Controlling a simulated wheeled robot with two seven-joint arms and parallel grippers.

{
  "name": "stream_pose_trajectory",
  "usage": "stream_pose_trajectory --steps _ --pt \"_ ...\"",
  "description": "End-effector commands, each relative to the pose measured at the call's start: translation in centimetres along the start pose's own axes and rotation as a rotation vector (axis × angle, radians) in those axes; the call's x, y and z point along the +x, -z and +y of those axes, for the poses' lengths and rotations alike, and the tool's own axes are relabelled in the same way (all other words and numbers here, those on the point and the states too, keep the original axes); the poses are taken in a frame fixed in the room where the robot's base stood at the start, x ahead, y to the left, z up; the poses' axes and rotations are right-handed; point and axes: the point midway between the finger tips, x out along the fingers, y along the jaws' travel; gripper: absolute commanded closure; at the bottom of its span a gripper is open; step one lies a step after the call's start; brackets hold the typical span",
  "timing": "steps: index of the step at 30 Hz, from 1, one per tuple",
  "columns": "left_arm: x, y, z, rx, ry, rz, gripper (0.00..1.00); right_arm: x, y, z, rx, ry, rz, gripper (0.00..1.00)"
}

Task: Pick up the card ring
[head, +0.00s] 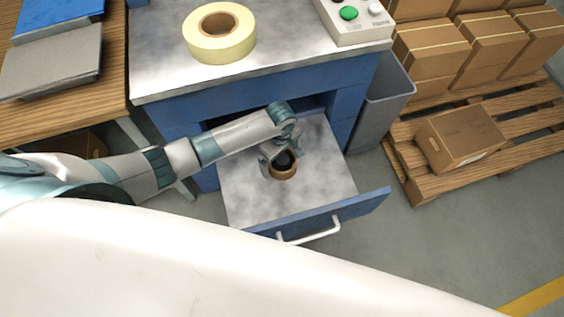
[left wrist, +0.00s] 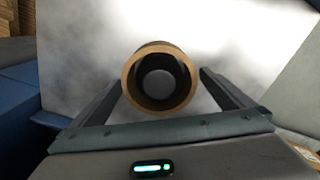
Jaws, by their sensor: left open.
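The card ring (head: 283,173) is a short brown cardboard ring in the open drawer (head: 240,195). It stands on the drawer's grey bottom with its round opening facing up. In the left wrist view the ring (left wrist: 130,88) shows its brown rim and dark inside, with a grey round shape in the middle. My left gripper (head: 278,160) is over the ring in the head view. Its two fingers (left wrist: 160,97) are apart, one on each side of the ring in the left wrist view. I cannot tell whether they touch it. My right gripper is not in view.
The blue drawer front with its white handle (head: 310,238) is pulled out. A roll of cream tape (head: 219,45) and a control box with a green button (head: 349,13) are on the bench above. A grey bin (head: 385,100) and a pallet with boxes (head: 460,138) stand right.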

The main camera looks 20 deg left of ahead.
Motion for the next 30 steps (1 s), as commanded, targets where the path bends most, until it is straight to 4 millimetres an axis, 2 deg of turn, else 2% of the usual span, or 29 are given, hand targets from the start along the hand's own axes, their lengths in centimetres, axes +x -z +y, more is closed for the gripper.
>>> stream_pose_trajectory --steps 15,21,30 --pt "0.22 -0.03 0.00 0.001 0.000 0.000 0.00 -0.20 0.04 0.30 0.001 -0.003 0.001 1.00" --pt "0.22 -0.03 -0.01 0.001 0.000 -0.001 0.44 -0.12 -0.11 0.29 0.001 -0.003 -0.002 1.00" --pt "0.09 -0.03 0.02 0.001 0.000 -0.001 0.44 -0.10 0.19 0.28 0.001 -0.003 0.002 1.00"
